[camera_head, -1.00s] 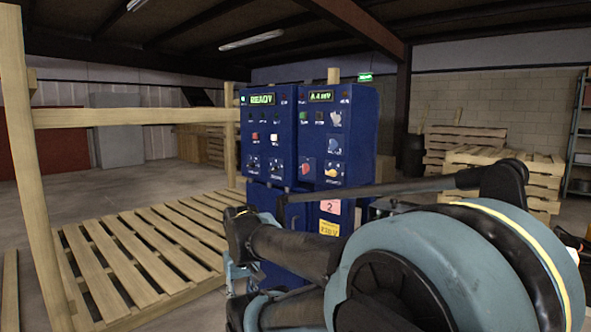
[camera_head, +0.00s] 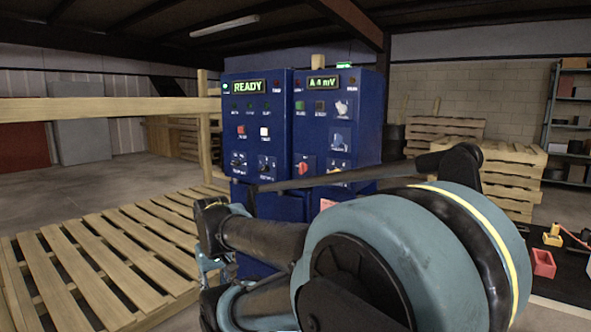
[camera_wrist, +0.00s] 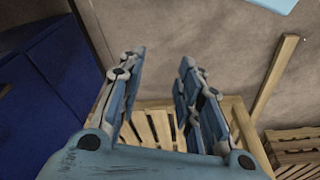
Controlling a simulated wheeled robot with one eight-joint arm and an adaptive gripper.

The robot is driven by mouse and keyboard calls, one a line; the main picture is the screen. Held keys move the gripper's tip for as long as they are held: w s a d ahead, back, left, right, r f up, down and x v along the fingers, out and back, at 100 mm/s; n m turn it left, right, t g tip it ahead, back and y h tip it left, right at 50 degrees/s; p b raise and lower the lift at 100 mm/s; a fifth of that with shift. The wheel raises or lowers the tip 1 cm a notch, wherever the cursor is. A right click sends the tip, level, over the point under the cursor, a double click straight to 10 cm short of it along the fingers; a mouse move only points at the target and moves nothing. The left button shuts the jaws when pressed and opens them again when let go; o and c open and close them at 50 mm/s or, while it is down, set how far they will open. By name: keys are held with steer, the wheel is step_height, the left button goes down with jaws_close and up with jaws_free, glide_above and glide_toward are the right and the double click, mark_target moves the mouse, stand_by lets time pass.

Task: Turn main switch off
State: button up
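A blue control cabinet (camera_head: 257,108) stands ahead of me, with a lit READY display on its left unit and "A 4 mV" on its right unit. A red rotary knob (camera_head: 302,168) sits low on the right unit; it looks like the main switch, but its label is too small to read. My arm hides the lower front of the cabinet. In the wrist view my gripper (camera_wrist: 160,64) is open and empty, its two fingers well apart. The cabinet's blue side (camera_wrist: 38,95) shows left of the fingers, apart from them.
A wooden pallet structure (camera_head: 110,255) stands left of the cabinet, with a horizontal beam (camera_head: 100,110). Stacked pallets (camera_head: 510,180) and a shelf (camera_head: 572,125) stand behind at right. A dark surface with a red bin (camera_head: 543,263) is at the right edge. Open floor lies at back left.

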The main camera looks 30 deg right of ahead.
steer(key=shift+r, duration=0.1)
steer(key=m+t+h, duration=0.3)
steer(key=m+h, duration=1)
steer(key=m, duration=0.1)
glide_toward(300, 167)
steer(key=shift+y, duration=0.3)
steer(key=x, duration=0.9)
steer(key=shift+d+r, duration=0.1)
steer(key=shift+d, duration=0.2)
steer(key=c, duration=0.8)
